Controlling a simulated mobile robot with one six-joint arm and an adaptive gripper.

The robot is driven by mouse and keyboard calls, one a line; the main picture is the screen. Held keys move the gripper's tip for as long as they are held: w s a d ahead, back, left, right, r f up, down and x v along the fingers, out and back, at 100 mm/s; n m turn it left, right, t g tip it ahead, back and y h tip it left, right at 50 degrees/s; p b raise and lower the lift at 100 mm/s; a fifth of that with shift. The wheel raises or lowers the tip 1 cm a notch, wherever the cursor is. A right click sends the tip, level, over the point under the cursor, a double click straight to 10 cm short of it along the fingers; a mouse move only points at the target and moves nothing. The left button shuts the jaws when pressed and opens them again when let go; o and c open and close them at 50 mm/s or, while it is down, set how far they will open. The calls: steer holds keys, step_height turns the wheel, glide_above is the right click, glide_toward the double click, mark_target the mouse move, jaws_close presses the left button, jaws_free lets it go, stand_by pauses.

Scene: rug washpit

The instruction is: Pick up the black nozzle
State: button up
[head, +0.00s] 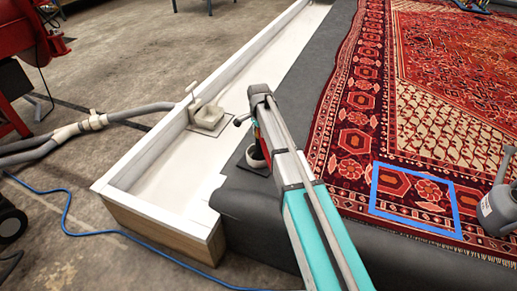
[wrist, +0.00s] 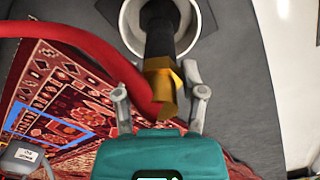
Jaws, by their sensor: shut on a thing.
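The black nozzle (wrist: 160,35) shows in the wrist view, with a brass fitting (wrist: 163,85) at its near end and a red hose joined there. Its far end points into a round white holder (wrist: 128,28); I cannot tell how deep it sits or whether it touches. My gripper (wrist: 160,93) is shut on the nozzle, one finger on each side near the brass fitting.
A patterned red rug (head: 345,185) lies to the right, with a blue tape rectangle (head: 412,202) on it. A white-walled trough (head: 165,160) with a drain fitting (head: 208,116) runs to the left. The red hose (wrist: 85,45) crosses left of my gripper in the wrist view.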

steer(key=shift+c, duration=0.7)
steer(key=shift+r, duration=0.15)
step_height(320, 180, up, 3)
steer(key=p, duration=0.3)
steer(key=s+d+r+p, duration=0.2)
steer(key=s+r+p, duration=0.3)
steer(key=s, duration=0.1)
steer(key=s+d+r+p, duration=0.3)
steer(key=s+r+p, duration=0.1)
steer(key=s+p, duration=0.1)
steer(key=shift+s+d+r, duration=0.35)
steer(key=shift+s, duration=0.55)
steer(key=shift+r, duration=0.1)
